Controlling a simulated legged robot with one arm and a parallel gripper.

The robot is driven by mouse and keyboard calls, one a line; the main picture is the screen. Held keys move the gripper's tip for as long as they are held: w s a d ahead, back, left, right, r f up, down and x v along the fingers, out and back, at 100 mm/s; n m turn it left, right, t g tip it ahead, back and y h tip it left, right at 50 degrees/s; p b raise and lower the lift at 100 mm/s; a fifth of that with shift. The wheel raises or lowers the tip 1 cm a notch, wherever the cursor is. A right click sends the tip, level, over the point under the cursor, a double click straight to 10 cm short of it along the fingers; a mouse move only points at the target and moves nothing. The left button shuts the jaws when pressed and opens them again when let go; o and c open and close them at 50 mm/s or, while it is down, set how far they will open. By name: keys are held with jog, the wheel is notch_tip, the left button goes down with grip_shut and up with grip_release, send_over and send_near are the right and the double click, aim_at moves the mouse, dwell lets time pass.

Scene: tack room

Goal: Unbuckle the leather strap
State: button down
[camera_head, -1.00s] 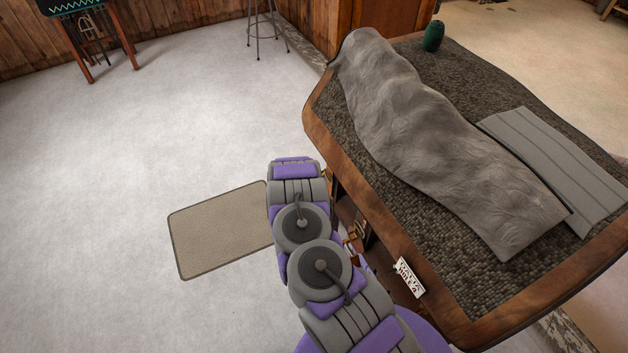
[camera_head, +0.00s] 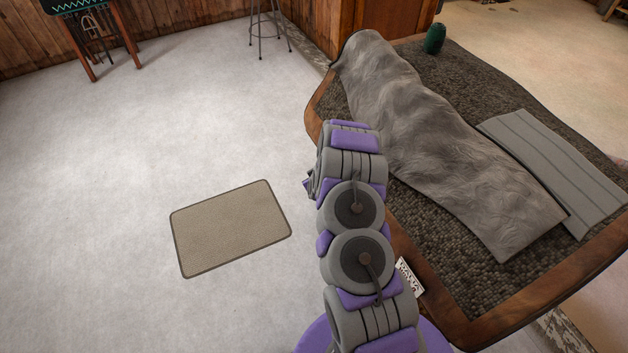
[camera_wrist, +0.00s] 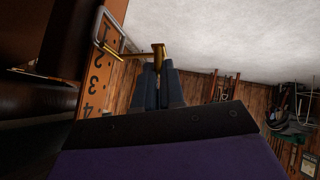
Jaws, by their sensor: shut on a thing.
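The brown leather strap (camera_wrist: 97,82) runs down the left side of the wrist view, printed with the numbers 1 to 4. A pale metal buckle frame (camera_wrist: 98,24) crosses it near the top. A brass prong (camera_wrist: 130,55) reaches right from the buckle, with a thicker brass end piece. My gripper (camera_wrist: 158,78) is shut on that brass end, right of the strap. The jaws hide part of the brass piece. Neither strap nor gripper can be made out in the head view, where my arm stands in front of the table's left side.
A wooden-edged table (camera_head: 448,306) carries a grey draped hide (camera_head: 430,135), a grey folded pad (camera_head: 555,165) and a green jar (camera_head: 434,38). A beige mat (camera_head: 230,228) lies on the open floor at left. A stool (camera_head: 268,30) stands at the back.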

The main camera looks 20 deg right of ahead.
jog(key=shift+d+r, duration=0.1)
jog(key=shift+d, duration=0.05)
jog(key=c, duration=1.3)
grip_release()
jog(key=shift+d, duration=0.1)
jog(key=shift+o, duration=0.2)
jog(key=p+v, duration=0.1)
jog(key=v, duration=1.6)
